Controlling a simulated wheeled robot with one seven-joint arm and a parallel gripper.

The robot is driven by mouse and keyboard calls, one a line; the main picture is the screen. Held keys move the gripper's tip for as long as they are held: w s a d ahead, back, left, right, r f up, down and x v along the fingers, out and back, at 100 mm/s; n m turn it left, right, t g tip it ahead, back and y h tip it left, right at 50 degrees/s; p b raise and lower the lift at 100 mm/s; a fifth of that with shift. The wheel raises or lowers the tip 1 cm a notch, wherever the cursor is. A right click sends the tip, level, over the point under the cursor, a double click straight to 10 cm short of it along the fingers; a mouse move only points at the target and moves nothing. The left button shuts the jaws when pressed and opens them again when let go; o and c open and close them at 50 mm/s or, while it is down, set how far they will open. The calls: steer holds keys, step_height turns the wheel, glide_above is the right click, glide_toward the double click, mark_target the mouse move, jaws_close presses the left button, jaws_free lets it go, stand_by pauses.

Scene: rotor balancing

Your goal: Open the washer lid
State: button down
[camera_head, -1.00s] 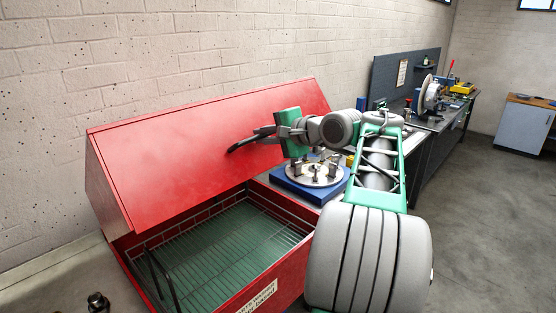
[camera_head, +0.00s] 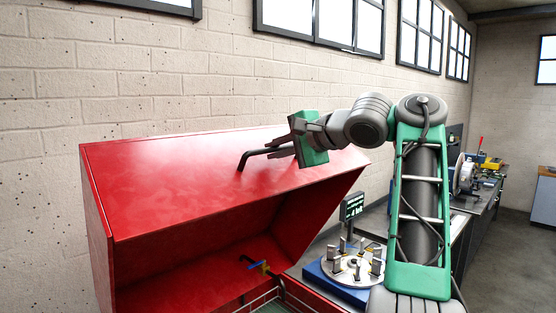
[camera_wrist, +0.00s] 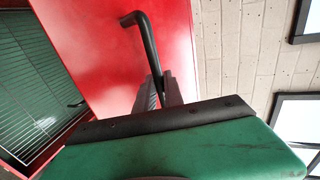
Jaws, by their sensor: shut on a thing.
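The red washer lid (camera_head: 200,190) is raised and tilted, with the washer's inside showing beneath it. A black bar handle (camera_head: 258,154) is fixed on the lid's outer face. My gripper (camera_head: 278,150) is shut on the handle near its right end. In the wrist view the handle (camera_wrist: 146,45) runs down between my gripper's fingers (camera_wrist: 160,92), and its lower end is hidden by them. The washer's basin, with a slatted rack (camera_wrist: 35,75) over a green floor, shows at the left of the wrist view.
A blue-based fixture with a round metal plate (camera_head: 352,270) and several upright posts stands right of the washer. A small display (camera_head: 352,206) is behind it. A block wall (camera_head: 130,100) rises close behind the lid.

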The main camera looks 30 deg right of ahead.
steer(key=shift+w+r, duration=0.25)
steer(key=shift+w, duration=0.15)
steer(key=c, duration=1.5)
jaws_free()
steer(key=shift+o, duration=0.2)
steer(key=shift+a, duration=0.15)
